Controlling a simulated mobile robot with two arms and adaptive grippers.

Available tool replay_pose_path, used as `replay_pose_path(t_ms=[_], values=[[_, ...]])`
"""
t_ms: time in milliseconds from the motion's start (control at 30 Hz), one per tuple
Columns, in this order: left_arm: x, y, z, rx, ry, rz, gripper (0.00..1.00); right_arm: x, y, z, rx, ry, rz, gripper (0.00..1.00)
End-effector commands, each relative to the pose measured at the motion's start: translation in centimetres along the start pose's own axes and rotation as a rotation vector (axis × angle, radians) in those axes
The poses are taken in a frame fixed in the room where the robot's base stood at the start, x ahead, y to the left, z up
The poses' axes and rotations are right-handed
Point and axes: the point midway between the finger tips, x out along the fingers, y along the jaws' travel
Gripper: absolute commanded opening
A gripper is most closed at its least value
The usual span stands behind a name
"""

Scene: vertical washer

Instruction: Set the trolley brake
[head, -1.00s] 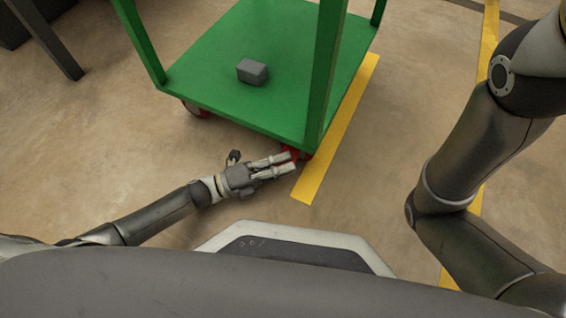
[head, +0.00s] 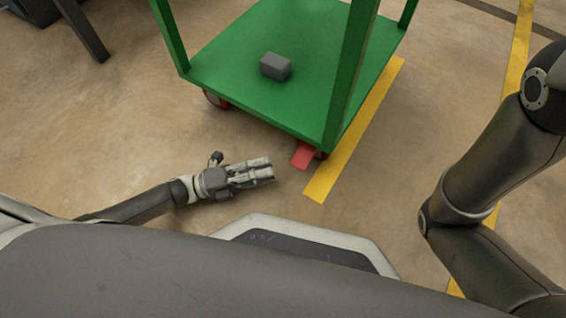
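The green trolley (head: 245,95) stands at the top middle of the head view, with upright green posts. A red brake pedal (head: 303,155) sticks out from the caster under its near right corner. My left gripper (head: 271,170) is low over the floor, just left of the pedal, with its fingers pointing right towards it. A gap shows between the fingertips and the pedal. The fingers lie close side by side and nothing shows in them, but I cannot tell whether they are open or shut. My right gripper is out of view.
A grey block (head: 275,66) lies on the trolley deck. Another red caster (head: 214,98) shows under its left corner. Yellow floor tape (head: 355,130) runs along the trolley's right side. A dark leg (head: 82,30) stands at top left.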

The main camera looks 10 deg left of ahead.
Motion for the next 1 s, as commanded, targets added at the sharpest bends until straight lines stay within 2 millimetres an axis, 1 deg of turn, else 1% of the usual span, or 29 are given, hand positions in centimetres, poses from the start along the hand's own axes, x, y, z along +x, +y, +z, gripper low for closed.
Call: replay_pose_path(t_ms=[33, 100, 233, 1000], values=[[-0.9, 0.1, 0.0, -0.001, 0.0, 0.003, 0.27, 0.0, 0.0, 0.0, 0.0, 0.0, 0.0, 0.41], [-1.7, 0.1, 0.0, 0.0, -0.001, 0.002, 0.27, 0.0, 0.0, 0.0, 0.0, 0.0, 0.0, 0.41], [-2.6, 0.0, 0.0, -0.001, 0.0, 0.001, 0.27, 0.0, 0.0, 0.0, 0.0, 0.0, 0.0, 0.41], [-2.7, 0.0, -0.1, -0.001, 0.0, -0.001, 0.27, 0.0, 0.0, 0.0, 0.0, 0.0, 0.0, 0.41]])
